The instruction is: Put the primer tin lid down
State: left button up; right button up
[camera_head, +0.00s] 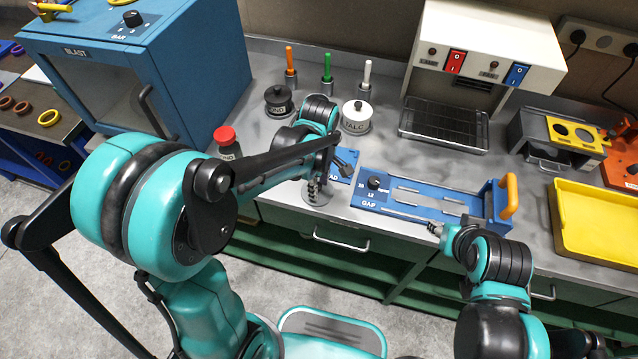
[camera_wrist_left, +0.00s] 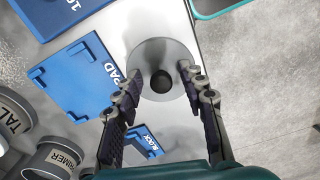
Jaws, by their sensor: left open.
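The primer tin lid (camera_wrist_left: 147,53) is a grey disc with a black knob. In the left wrist view it lies knob up on the counter, close to the front edge. My left gripper (camera_wrist_left: 165,88) is open above it, with a fingertip either side of the knob and a gap to it. In the head view the lid (camera_head: 316,196) shows partly below my left gripper (camera_head: 330,175). The primer tin (camera_wrist_left: 55,158) stands at the lower left of the wrist view; my arm hides it in the head view. My right gripper (camera_head: 438,231) is by the gauge's front edge, its jaw state unclear.
A blue pad plate (camera_head: 347,164) lies just behind the lid. A blue block holder (camera_wrist_left: 145,143) is near the left finger. The blue gap gauge (camera_head: 415,197) is to the right. A talc tin (camera_head: 357,118) and red-capped bottle (camera_head: 227,145) stand nearby. The counter's front edge is close.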

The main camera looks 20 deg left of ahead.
pick_arm(q)
notch_tip(320, 180, up, 11)
jog(key=p, duration=0.4)
jog(key=s+a+r+m+t, duration=0.1)
jog(key=s+a+m+t, duration=0.1)
jog(key=s+m, duration=0.3)
jog(key=s+a+r+m+t, duration=0.1)
jog(key=s+a+m+t, duration=0.2)
jog(key=m, duration=0.7)
jog(key=shift+s+r+t, duration=0.4)
jog(key=shift+s+t, duration=0.7)
jog(key=shift+a, duration=0.1)
notch_tip(320, 180, down, 4)
jog(key=b, duration=0.4)
jog(key=shift+r, duration=0.1)
